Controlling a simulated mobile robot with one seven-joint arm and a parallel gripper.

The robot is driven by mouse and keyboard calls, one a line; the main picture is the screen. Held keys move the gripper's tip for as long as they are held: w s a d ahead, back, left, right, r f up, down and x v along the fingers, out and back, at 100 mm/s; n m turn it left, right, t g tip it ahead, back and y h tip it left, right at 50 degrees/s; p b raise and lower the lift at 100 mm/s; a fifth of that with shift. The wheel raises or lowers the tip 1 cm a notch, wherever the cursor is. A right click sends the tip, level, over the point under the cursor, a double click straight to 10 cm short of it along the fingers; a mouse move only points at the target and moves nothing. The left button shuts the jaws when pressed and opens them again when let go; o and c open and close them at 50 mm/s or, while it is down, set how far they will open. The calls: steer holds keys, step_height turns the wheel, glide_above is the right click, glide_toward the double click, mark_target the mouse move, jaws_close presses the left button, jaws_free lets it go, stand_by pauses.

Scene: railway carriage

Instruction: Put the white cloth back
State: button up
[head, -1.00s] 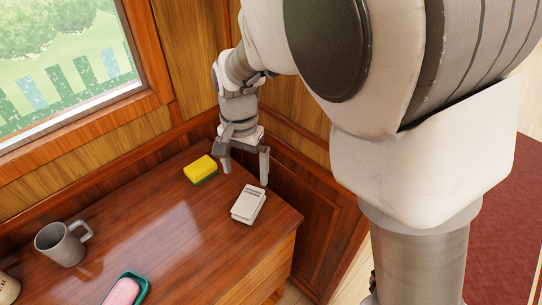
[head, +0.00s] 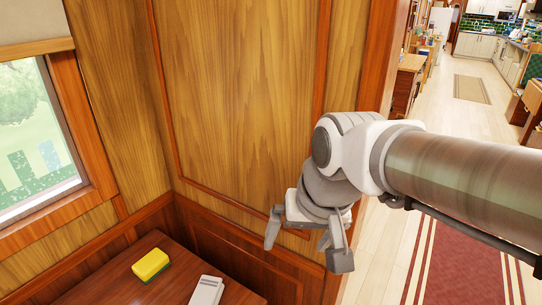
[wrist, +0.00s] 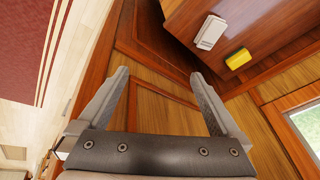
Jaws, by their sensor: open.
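The white cloth (head: 206,290), a small folded block with a grey-striped end, lies on the wooden table (head: 140,290) near its right edge. The bottom of the head view cuts off part of it. It also shows whole in the wrist view (wrist: 211,32), at the top, beyond the fingers. My gripper (head: 306,250) is open and empty. It is raised and to the right of the table, in front of the wood panelling, clear of the cloth. In the wrist view its spread fingers (wrist: 158,75) have nothing between them.
A yellow and green sponge (head: 151,264) lies on the table left of the cloth. Wood-panelled walls (head: 240,100) stand behind the table. A window (head: 40,140) is at left. On the right, an aisle with a red carpet (head: 466,265) leads to a kitchen area.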

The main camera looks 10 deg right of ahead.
steer(key=s+d+n+t+h, duration=0.1)
steer(key=s+d, duration=0.3)
steer(key=s, duration=0.1)
steer(key=shift+s+d+r+t, duration=0.25)
steer(key=shift+d+r+t, duration=0.1)
steer(key=shift+t, duration=0.05)
